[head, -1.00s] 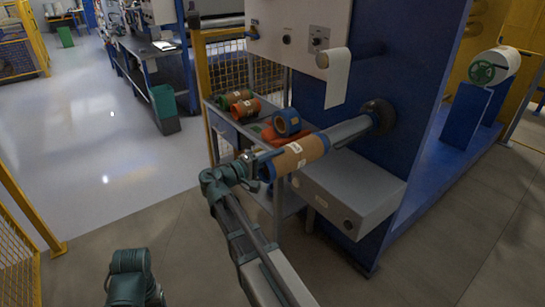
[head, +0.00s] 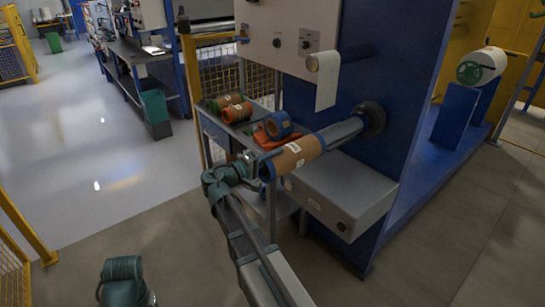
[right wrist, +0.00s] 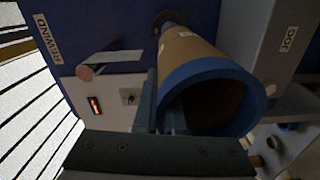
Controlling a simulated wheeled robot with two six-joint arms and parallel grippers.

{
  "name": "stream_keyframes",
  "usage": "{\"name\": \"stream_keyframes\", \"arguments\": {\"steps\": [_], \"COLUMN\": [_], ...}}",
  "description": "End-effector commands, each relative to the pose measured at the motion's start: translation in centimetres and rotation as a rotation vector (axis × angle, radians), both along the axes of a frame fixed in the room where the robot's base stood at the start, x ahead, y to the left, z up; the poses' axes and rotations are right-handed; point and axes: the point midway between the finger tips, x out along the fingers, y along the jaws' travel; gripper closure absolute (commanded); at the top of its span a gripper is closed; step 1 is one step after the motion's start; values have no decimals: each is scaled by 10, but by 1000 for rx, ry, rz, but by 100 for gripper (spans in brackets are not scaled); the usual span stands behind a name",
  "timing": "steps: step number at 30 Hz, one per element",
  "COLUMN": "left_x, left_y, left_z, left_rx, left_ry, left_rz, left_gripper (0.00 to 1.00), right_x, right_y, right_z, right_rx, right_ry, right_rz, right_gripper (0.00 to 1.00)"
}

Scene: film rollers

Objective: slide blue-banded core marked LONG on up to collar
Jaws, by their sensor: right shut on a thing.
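The brown core (head: 295,155) has blue bands at its ends and a pale label too small to read. It sits around the grey shaft (head: 342,133), with bare shaft between its far end and the dark collar (head: 374,119). My right gripper (head: 254,166) is shut on the core's near end. In the right wrist view the fingers (right wrist: 165,116) pinch the wall at the blue rim of the core (right wrist: 250,88), one inside and one outside. The far end is hard to make out there. My left arm shows low left, but its gripper does not.
A grey cart (head: 215,125) behind holds a blue-ended core (head: 278,124) and several orange and green-ended ones. A grey box (head: 342,198) juts out below the shaft. A white paper strip (head: 327,82) hangs above. Open floor (head: 90,180) lies left.

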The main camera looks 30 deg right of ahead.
Motion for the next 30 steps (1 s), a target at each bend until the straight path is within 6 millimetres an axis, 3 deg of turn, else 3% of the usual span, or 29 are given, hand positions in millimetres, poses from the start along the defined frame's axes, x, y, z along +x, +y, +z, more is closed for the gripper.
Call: {"name": "stream_keyframes", "arguments": {"steps": [9,23,30], "left_x": [0,0,0], "left_y": [0,0,0], "left_z": [0,0,0], "left_rx": [0,0,0], "left_ry": [0,0,0], "left_rz": [0,0,0], "left_gripper": [31,31,31], "right_x": [2,2,2], "right_y": [-18,-21,-32], "right_z": [0,0,0], "right_rx": [-2,-2,-2], "right_ry": [0,0,0], "right_rz": [0,0,-2], "right_gripper": [100,100,100]}}
